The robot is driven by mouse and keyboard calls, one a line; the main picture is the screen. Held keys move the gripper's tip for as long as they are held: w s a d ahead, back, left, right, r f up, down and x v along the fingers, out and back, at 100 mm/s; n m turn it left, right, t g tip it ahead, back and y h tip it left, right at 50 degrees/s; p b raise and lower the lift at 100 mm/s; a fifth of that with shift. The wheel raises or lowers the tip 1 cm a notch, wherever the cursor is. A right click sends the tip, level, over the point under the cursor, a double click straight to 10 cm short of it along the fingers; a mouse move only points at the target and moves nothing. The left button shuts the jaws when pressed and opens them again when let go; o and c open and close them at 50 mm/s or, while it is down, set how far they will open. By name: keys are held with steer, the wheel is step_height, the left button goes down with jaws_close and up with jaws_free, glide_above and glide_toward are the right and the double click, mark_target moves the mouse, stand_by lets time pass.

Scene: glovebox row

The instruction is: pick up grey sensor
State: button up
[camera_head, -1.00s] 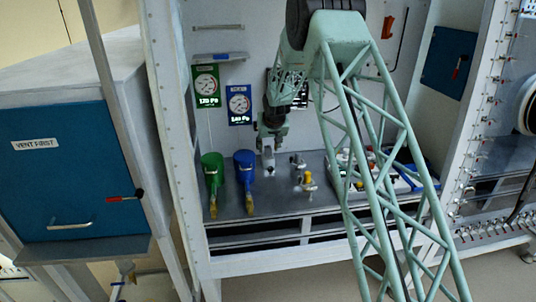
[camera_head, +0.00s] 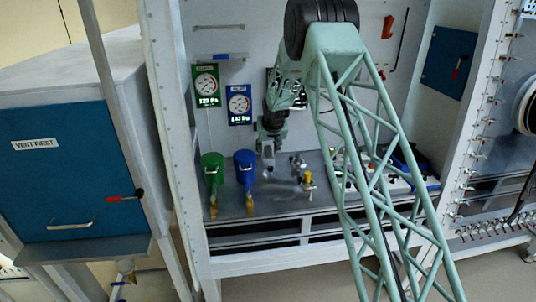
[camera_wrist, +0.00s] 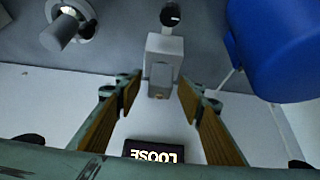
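The grey sensor appears to be the small grey block (camera_wrist: 163,65) near the centre of the wrist view, with a black round knob behind it. My gripper (camera_wrist: 159,92) has its two tan-lined fingers spread on either side of the block, with gaps visible on both sides. I cannot tell how deep the block sits between them. In the head view my gripper (camera_head: 267,158) points down over the bench, just right of the blue cylinder. The sensor is too small there to separate from the fingers.
The blue cylinder (camera_head: 245,166) and the green cylinder (camera_head: 212,168) stand left of my gripper; the blue one looms close at right in the wrist view (camera_wrist: 275,50). Small fittings (camera_head: 300,165) stand to the right. A dark LOOSE label (camera_wrist: 153,151) shows below the fingers.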

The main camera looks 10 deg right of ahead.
steer(key=c, duration=1)
steer(key=shift+r, duration=0.1)
step_height(320, 180, up, 18)
steer(key=shift+f+p, duration=0.1)
steer(key=shift+p, duration=0.2)
stand_by(0.7)
steer(key=shift+r+p, duration=1.55)
steer(key=shift+r, duration=1.95)
